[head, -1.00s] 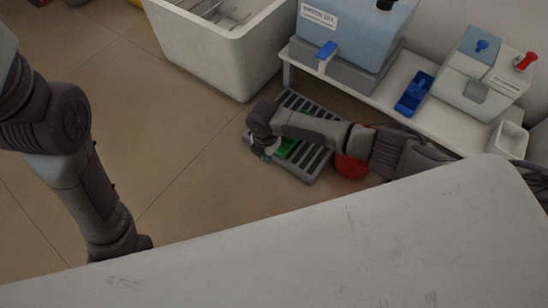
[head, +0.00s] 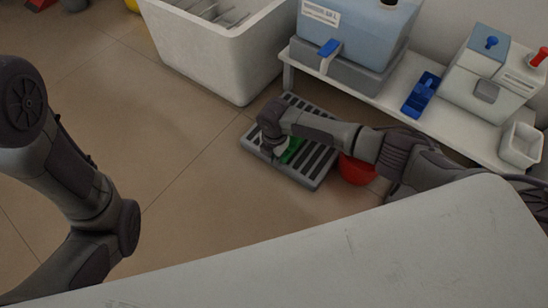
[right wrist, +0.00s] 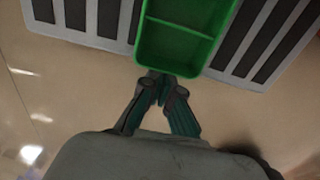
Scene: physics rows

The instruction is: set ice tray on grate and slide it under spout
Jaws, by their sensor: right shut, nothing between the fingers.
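The green ice tray (head: 292,149) lies on the slatted grey grate (head: 317,172) on the floor, partly hidden by my right arm. In the right wrist view the tray (right wrist: 180,40) shows its divider, with grate slats (right wrist: 262,40) on both sides. My right gripper (head: 277,153) is over the grate, left of the tray. Its closed, empty fingertips (right wrist: 167,77) are at the tray's near edge; I cannot tell if they touch. The blue spout (head: 329,48) sticks out from the blue dispenser, above and behind the grate. My left arm shows, but its gripper does not.
The dispenser (head: 357,35) stands on a low white bench (head: 460,128) with a blue tray (head: 423,95), a white machine and a small white bin (head: 521,146). A large white tub (head: 215,55) stands behind left. A red bowl (head: 357,170) is right of the grate. Floor at left is clear.

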